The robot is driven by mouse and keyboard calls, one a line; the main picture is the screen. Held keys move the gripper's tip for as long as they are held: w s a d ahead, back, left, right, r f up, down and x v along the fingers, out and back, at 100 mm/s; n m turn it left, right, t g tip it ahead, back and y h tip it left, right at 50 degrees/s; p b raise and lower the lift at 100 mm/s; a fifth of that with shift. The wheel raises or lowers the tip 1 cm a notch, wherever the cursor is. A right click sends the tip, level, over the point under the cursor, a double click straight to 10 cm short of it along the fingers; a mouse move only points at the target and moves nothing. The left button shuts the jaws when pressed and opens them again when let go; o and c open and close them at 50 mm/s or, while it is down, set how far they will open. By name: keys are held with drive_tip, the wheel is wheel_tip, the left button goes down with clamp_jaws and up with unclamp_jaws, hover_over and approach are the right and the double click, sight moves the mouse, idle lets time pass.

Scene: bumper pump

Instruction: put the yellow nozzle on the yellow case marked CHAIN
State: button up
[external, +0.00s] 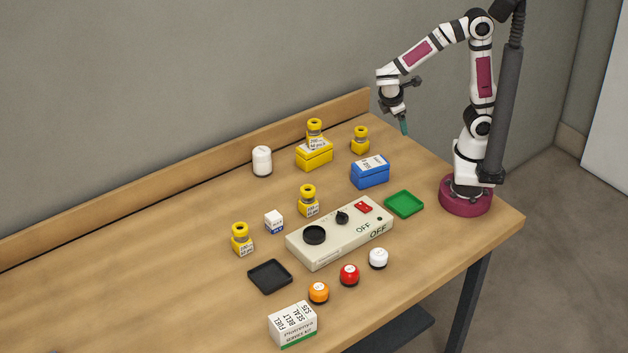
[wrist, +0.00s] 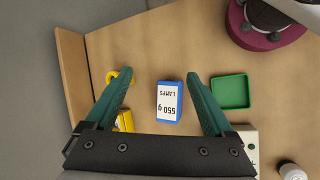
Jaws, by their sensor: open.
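The yellow case (external: 314,158) stands near the back ledge; its marking is too small to read. One yellow nozzle-like piece (external: 315,128) with a round top appears on or just behind it; I cannot tell which. Similar yellow pieces stand to its right (external: 361,141), in front (external: 308,202) and at front left (external: 241,240). In the wrist view a yellow ring top (wrist: 124,76) and part of a yellow case (wrist: 125,120) show, partly hidden by a finger. My gripper (external: 404,130) is open and empty, high above the table's back right; its teal fingers also show in the wrist view (wrist: 160,90).
A blue LAMPS case (external: 370,173), a green tray (external: 404,204) and a switch box (external: 340,233) lie nearby. The table's left is clear.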

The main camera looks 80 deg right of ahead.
drive_tip(key=s+a+r+m+t+y, duration=0.1)
drive_tip(key=s+a+m+t+y, duration=0.1)
drive_tip(key=s+a+m+y, duration=0.5)
drive_tip(key=s+a+m, duration=0.2)
drive_tip(key=s+m, duration=0.1)
drive_tip(key=shift+a+m+y, duration=0.15)
drive_tip(key=shift+m+y, duration=0.15)
drive_tip(key=shift+m, duration=0.1)
